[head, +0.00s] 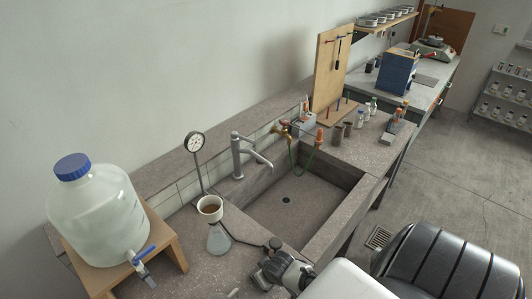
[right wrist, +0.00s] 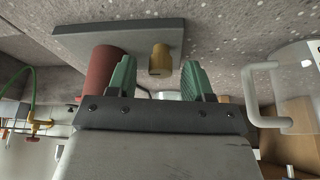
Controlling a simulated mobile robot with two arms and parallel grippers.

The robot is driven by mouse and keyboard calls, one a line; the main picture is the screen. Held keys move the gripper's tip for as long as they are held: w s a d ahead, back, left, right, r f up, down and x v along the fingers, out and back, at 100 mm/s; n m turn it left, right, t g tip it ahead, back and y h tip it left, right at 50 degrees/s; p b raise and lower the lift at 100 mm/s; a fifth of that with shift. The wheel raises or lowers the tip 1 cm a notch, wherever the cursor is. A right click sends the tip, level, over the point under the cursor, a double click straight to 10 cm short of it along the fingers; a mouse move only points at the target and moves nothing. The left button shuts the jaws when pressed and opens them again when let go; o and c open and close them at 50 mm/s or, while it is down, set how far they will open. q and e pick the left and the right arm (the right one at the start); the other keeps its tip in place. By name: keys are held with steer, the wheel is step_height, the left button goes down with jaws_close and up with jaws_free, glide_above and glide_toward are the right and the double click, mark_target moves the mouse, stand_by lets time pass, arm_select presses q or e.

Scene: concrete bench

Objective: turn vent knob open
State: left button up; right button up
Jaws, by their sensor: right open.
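In the right wrist view, a short brass-yellow knob (right wrist: 160,58) stands on a flat grey plate (right wrist: 90,42); it looks like the vent knob. A dark red cylinder (right wrist: 103,72) stands beside it on the same plate. My right gripper (right wrist: 160,80), with green fingers, is open. The knob shows between the two fingertips, a little beyond them; I cannot tell whether they touch it. In the head view my grey right wrist (head: 285,272) is over the near bench edge, and the knob and plate cannot be made out there. My left gripper is not in view.
A clear vessel with a white handle (right wrist: 265,92) stands close right of the fingers in the right wrist view. In the head view, a flask (head: 218,238), a bowl (head: 210,205), a dial gauge (head: 195,142) and a large carboy (head: 95,215) stand left of the sink (head: 300,198).

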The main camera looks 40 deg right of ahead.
steer(key=shift+s+r, duration=0.2)
steer(key=shift+r, duration=0.3)
steer(key=b+v, duration=0.1)
steer(key=v, duration=0.8)
steer(key=shift+r, duration=0.4)
steer(key=shift+s+f, duration=0.1)
steer(key=shift+s, duration=0.05)
